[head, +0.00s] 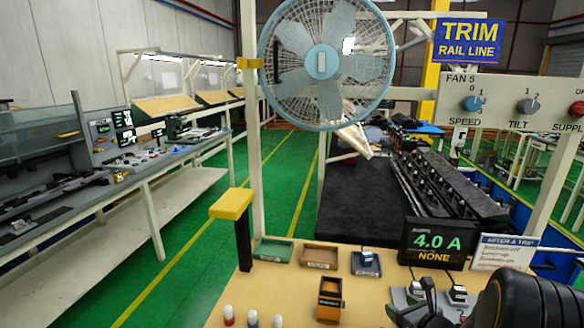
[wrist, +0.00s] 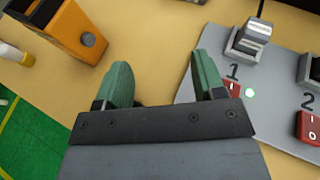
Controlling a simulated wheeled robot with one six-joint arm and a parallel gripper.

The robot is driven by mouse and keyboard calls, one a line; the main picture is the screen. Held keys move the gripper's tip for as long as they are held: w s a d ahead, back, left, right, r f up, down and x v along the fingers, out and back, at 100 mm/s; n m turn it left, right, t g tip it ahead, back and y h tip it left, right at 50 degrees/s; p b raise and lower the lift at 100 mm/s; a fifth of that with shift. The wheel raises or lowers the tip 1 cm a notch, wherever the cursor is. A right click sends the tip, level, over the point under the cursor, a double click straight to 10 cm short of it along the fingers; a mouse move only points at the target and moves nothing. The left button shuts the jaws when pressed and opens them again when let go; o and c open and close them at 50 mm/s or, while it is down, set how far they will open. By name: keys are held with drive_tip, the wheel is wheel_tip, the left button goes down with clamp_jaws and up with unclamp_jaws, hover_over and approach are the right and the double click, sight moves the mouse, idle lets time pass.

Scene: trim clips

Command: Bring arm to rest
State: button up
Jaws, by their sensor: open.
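My gripper (wrist: 160,78) shows in the wrist view with two green fingers spread apart and nothing between them. Its fingers are over the tan bench top, just left of a grey switch plate (wrist: 205,105). The plate carries red rocker switches marked 1 (wrist: 232,90) and 2 (wrist: 311,127), with a lit green lamp beside switch 1. My dark arm (head: 520,300) fills the lower right of the head view and covers part of the plate.
An orange box (head: 330,299) stands on the bench (head: 290,290), with several small capped pegs (head: 252,319) to its left. Behind are green, brown and blue trays (head: 366,264). A display (head: 433,245) reads 4.0 A, NONE. A large fan (head: 325,62) stands above the bench.

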drive_tip(key=s+a+r+n+g+y, duration=0.2)
drive_tip(key=s+a+r+n+g, duration=0.15)
drive_tip(key=a+n, duration=0.5)
drive_tip(key=s+a+r+n+g+y, duration=0.2)
drive_tip(key=s+a+r+n+g, duration=0.15)
drive_tip(key=a+n, duration=0.45)
drive_tip(key=s+d+r+n+g+h, duration=0.2)
drive_tip(key=s+n+h, duration=0.4)
drive_tip(key=n, duration=0.8)
drive_tip(key=s+r, duration=0.1)
drive_tip(key=s, duration=0.2)
drive_tip(key=shift+s+d+r+h, duration=0.2)
drive_tip(key=shift+s+h, duration=0.1)
drive_tip(key=shift+h, duration=0.1)
drive_tip(key=shift+s+d+r+n+t+h, duration=0.15)
drive_tip(key=shift+d+r+n+t+h, duration=0.2)
drive_tip(key=shift+d+n, duration=0.35)
